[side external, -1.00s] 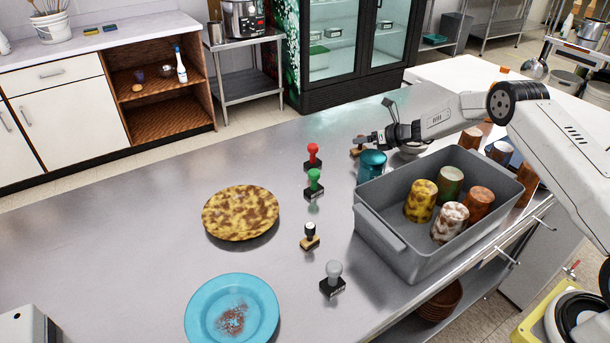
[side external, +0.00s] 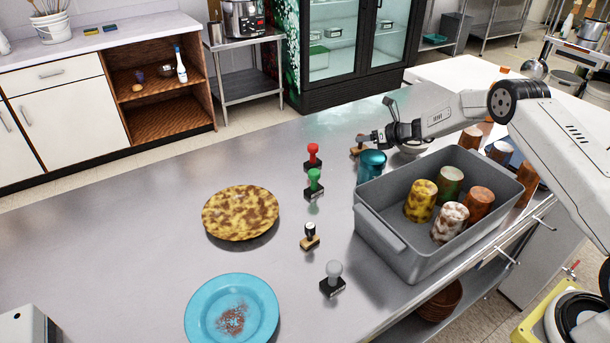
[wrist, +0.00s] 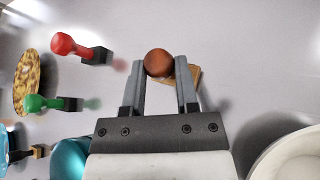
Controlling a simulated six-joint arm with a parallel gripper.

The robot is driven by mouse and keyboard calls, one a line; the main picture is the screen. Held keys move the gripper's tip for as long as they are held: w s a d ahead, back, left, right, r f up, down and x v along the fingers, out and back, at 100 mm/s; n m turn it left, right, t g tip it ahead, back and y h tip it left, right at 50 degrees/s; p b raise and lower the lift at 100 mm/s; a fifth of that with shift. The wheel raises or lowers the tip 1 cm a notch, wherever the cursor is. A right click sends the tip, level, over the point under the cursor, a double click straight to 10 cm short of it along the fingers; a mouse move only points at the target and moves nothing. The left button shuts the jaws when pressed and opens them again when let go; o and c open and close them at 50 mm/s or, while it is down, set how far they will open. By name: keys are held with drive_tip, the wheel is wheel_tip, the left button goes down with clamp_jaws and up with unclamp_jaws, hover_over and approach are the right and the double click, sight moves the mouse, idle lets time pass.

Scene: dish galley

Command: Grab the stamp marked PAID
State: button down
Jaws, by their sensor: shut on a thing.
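My gripper (wrist: 161,66) is shut on a stamp with a round brown knob (wrist: 159,63) and a wooden base (wrist: 192,78). In the side view, my gripper (side external: 366,138) is at the far side of the counter, and this stamp's base (side external: 357,152) shows low by the counter. Its marking cannot be read. A red stamp (side external: 313,153), a green stamp (side external: 314,178), a black-handled stamp with a wooden base (side external: 310,232) and a grey stamp (side external: 333,272) stand apart on the counter. No word is readable on any of them.
A teal cup (side external: 371,168) stands close to my gripper, beside a grey tub (side external: 382,232) holding several stained cups. A pale bowl (wrist: 290,155) is right of my gripper in the wrist view.

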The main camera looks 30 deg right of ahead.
wheel_tip(320, 180, up, 2)
drive_tip(key=shift+r, duration=0.25)
drive_tip(key=shift+s+r, duration=0.15)
drive_tip(key=shift+r, duration=0.2)
drive_tip(key=s+a+r, duration=0.2)
drive_tip(key=s+r, duration=0.7)
drive_tip(key=s, duration=0.4)
drive_tip(key=shift+s+a+r, duration=0.2)
drive_tip(key=shift+s+a, duration=0.05)
drive_tip(key=shift+a, duration=0.1)
